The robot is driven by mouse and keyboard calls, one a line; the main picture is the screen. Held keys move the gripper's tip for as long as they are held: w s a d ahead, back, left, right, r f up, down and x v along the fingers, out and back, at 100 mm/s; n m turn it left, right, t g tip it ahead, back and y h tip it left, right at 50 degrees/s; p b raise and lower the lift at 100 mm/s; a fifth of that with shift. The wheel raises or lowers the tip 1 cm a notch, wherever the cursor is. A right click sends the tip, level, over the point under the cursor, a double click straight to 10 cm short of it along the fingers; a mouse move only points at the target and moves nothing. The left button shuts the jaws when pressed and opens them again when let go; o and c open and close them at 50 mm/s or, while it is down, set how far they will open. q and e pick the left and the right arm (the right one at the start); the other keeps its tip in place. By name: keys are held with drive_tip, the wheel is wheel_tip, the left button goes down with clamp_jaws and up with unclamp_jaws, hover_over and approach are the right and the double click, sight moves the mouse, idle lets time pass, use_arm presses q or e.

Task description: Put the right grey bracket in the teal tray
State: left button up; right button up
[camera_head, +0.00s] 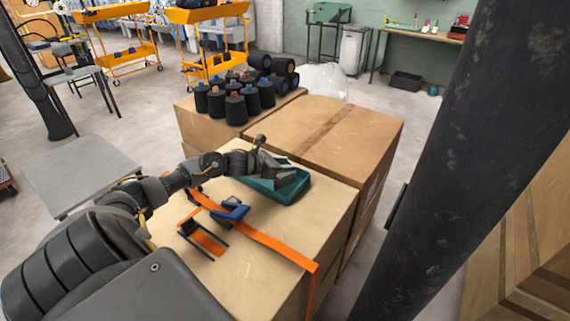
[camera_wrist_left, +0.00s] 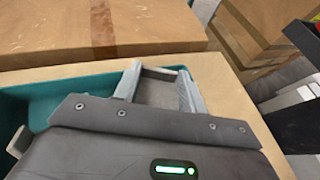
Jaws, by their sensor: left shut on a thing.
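The teal tray (camera_head: 289,196) sits on the cardboard box top, near its right side; its wall also shows in the left wrist view (camera_wrist_left: 45,105). My left gripper (camera_head: 288,174) is over the tray, shut on a grey bracket. Between the fingers in the left wrist view, the grey bracket (camera_wrist_left: 158,92) is partly hidden by the gripper body. In the head view, gripper and bracket are hard to tell apart. I cannot tell whether the bracket touches the tray floor. A pale piece (camera_wrist_left: 18,141) shows at the left edge of the wrist view. My right gripper is not in view.
A blue bracket (camera_head: 232,210) and a dark-and-orange piece (camera_head: 206,240) lie on the near box top, beside an orange strap (camera_head: 270,244). Dark thread cones (camera_head: 236,108) stand on the box behind. A thick dark column (camera_head: 455,160) rises at the right.

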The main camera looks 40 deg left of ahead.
use_arm(q)
drive_tip(key=shift+f, duration=0.35)
drive_tip(key=shift+f+b, duration=0.2)
drive_tip(key=shift+b, duration=0.15)
drive_tip(key=o, duration=1)
drive_tip(key=shift+r, duration=0.1)
drive_tip(key=shift+r+p, duration=0.1)
drive_tip(key=shift+p, duration=0.2)
drive_tip(key=shift+v, duration=6.05)
